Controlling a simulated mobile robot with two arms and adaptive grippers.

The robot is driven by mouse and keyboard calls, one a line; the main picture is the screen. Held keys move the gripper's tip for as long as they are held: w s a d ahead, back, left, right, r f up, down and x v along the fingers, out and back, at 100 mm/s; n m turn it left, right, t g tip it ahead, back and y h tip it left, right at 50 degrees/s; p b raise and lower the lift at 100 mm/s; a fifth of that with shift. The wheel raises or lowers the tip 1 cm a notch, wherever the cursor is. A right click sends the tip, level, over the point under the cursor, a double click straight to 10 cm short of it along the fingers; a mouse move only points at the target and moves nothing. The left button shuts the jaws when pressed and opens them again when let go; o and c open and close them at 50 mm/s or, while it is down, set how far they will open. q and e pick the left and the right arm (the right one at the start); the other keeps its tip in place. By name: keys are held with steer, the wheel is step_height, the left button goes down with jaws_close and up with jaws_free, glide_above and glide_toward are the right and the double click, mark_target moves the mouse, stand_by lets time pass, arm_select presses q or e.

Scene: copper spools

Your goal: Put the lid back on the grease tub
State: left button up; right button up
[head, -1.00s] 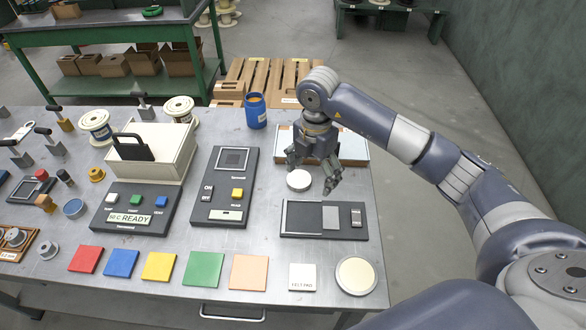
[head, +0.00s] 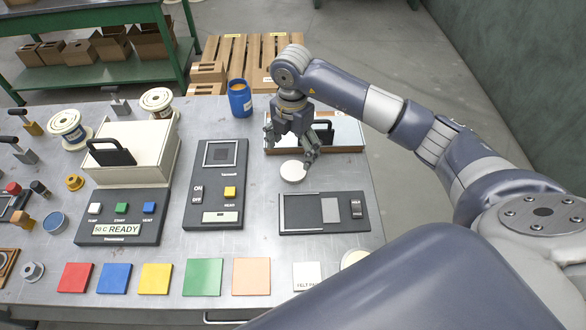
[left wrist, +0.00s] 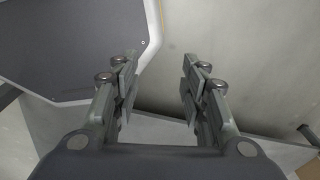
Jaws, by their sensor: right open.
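A blue tub (head: 240,98), open at the top with orange-yellow contents, stands upright at the back of the metal table. A white round disc (head: 293,171), which looks like the lid, lies flat on the table in front of it to the right. My right gripper (head: 291,152) points down with its fingers spread and empty, just behind and above the disc; I see no contact. My left gripper is outside the head view. In the left wrist view, my left gripper (left wrist: 160,85) has its fingers apart with nothing between them.
A shallow box with a black handle (head: 324,130) stands behind the right gripper. A dark panel (head: 295,224) lies in front of the disc, and a switch panel (head: 207,207) to its left. Coloured squares (head: 203,277) line the front. My own arm link covers the lower right.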

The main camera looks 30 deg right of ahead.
mark_target(292, 172)
step_height(292, 172, down, 3)
steer(key=shift+f, duration=0.1)
arm_select(q)
steer(key=w, duration=0.1)
steer(key=w+r, duration=0.1)
steer(key=shift+w+d, duration=0.15)
steer(key=shift+w, duration=0.15)
arm_select(e)
steer(key=shift+f, duration=0.1)
arm_select(q)
steer(key=shift+s, duration=0.1)
arm_select(e)
steer(key=shift+f+p, duration=0.25)
steer(key=shift+p, duration=0.3)
step_height(292, 172, down, 4)
steer(key=shift+r+p, duration=0.2)
steer(key=shift+p, duration=0.65)
steer(key=shift+w+f, duration=0.1)
steer(key=shift+f, duration=0.45)
arm_select(q)
steer(key=shift+s+r, duration=0.25)
steer(key=shift+r, duration=0.35)
steer(key=shift+s+r, duration=0.2)
steer(key=shift+r, duration=0.35)
